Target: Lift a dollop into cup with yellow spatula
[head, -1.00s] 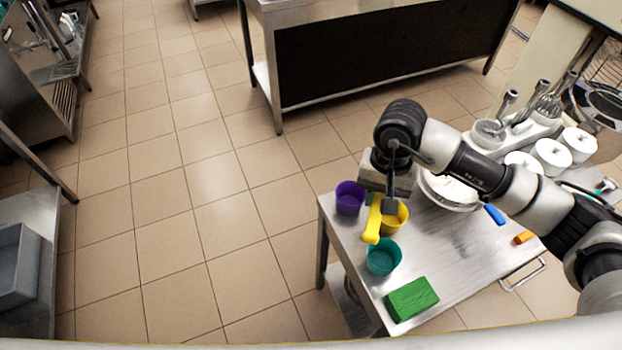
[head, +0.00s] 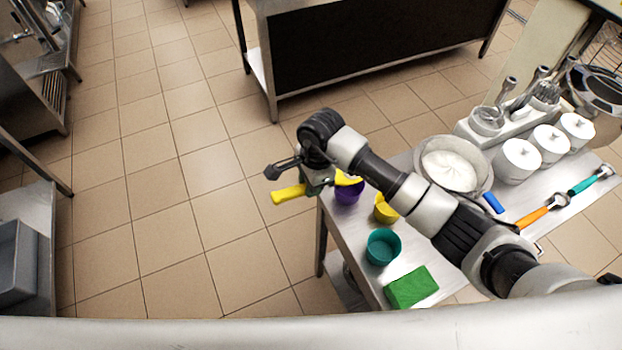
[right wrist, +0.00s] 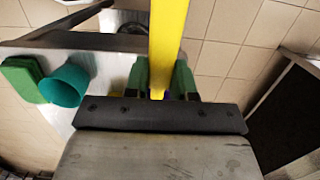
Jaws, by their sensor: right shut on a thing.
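My right gripper (head: 318,184) is shut on the yellow spatula (head: 288,194) and holds it past the table's left edge. In the right wrist view the spatula (right wrist: 168,40) runs between the green-padded fingers (right wrist: 160,77). Its other end overlaps the purple cup (head: 347,194) in the head view; I cannot tell whether it carries a dollop or touches the cup. A yellow cup (head: 384,212), partly hidden by my arm, and a teal cup (head: 383,247) stand on the table. A metal bowl (head: 486,178) holds white cream (head: 449,171). My left gripper is not in view.
A green block (head: 412,287) lies at the table's front. White lidded jars (head: 516,160) and a utensil holder (head: 470,131) stand at the back right. Blue, orange and teal-handled tools lie right of the bowl. Open floor lies left of the table.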

